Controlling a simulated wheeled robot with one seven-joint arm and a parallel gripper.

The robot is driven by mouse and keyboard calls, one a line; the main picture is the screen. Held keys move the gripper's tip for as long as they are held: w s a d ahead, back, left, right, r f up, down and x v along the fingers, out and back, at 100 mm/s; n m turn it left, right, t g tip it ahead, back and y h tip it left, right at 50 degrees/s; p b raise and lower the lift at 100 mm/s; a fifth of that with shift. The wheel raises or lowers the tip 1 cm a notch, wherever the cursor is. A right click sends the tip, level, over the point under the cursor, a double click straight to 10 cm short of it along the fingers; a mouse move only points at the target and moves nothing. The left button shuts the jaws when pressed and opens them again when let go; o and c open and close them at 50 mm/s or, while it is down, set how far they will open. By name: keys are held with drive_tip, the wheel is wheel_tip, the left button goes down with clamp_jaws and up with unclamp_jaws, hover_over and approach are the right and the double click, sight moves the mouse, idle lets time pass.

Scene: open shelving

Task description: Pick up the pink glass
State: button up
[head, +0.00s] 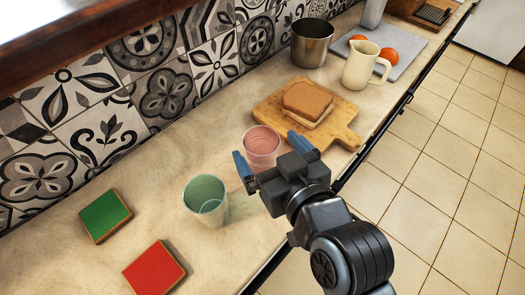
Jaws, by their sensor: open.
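The pink glass (262,148) stands upright on the counter, in front of the near left end of the cutting board. It is see-through, with an open rim. My gripper (266,152) is open, with its blue fingers spread. In the head view one fingertip shows left of the glass and the other to its right. I cannot tell whether the fingers are level with the glass or above it, or whether they touch it. The lower part of the glass is partly hidden by my gripper.
A green glass (205,197) stands close to the left of my gripper. A green block (105,216) and a red block (154,270) lie further left. The board (341,134) holds bread (307,102). A metal pot (311,43) and a cream pitcher (360,66) stand behind. The tiled wall borders the counter.

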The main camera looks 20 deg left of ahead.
sight(256, 134)
drive_tip(key=shift+f+p+x, duration=0.1)
drive_tip(key=shift+p+x, duration=0.25)
drive_tip(key=shift+x, duration=1.2)
drive_tip(key=shift+f+p+x, duration=0.15)
drive_tip(key=shift+p+x, duration=0.15)
drive_tip(key=shift+x, duration=1.3)
drive_tip(key=shift+d, duration=0.15)
drive_tip(key=shift+c, duration=0.4)
drive_tip(key=shift+r, duration=0.1)
drive_tip(key=c, duration=1)
